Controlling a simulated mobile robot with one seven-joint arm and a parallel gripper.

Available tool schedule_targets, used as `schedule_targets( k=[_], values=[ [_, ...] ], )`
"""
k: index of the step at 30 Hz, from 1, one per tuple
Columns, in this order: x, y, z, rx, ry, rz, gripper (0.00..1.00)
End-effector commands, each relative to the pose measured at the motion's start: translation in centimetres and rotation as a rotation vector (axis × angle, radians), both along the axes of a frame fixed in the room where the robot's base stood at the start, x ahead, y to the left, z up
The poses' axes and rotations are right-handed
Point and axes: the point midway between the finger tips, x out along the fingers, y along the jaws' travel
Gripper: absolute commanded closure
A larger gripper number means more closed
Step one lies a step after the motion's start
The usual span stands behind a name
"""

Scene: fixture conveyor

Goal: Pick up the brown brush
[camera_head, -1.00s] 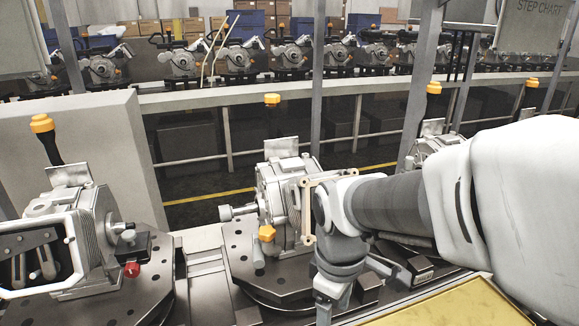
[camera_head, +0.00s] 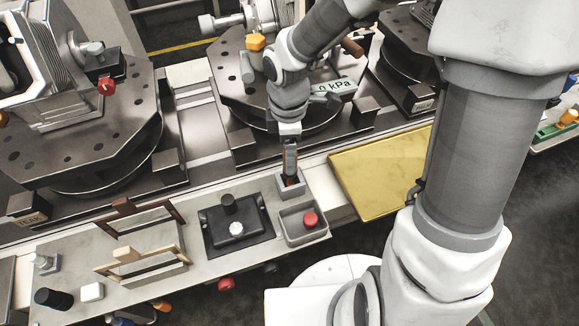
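My gripper (camera_head: 290,158) points down at a small grey square holder (camera_head: 291,190) on the near bench. A narrow dark reddish-brown thing (camera_head: 291,181) shows at the fingertips, in the holder's mouth. It may be the brown brush, but it is small and mostly hidden by my gripper. The fingers overlap it in this view, so I cannot tell whether they are open or shut on it. A short brown cylinder (camera_head: 352,47) also shows by the middle fixture, beyond my arm. I cannot tell what it is.
A grey tray with a red knob (camera_head: 310,219) and a black tray (camera_head: 236,238) flank the holder closely. Brown-topped frames (camera_head: 140,254) stand left. A yellow plate (camera_head: 383,171) lies right. Dark round fixtures (camera_head: 90,135) line the back.

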Motion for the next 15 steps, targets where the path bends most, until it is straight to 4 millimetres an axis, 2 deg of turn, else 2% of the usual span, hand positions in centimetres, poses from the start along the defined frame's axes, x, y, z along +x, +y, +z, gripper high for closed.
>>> schedule_targets(
  k=[1, 3, 11, 15],
  values=[
    [-0.1, 0.0, -1.2, 0.001, 0.002, 0.000, 0.24],
    [0.0, 0.0, -2.1, 0.000, 0.002, 0.001, 0.24],
    [0.1, 0.0, -3.4, 0.000, 0.001, -0.002, 0.24],
    [0.4, -0.1, -5.3, 0.000, 0.001, 0.000, 0.24]
  ],
)
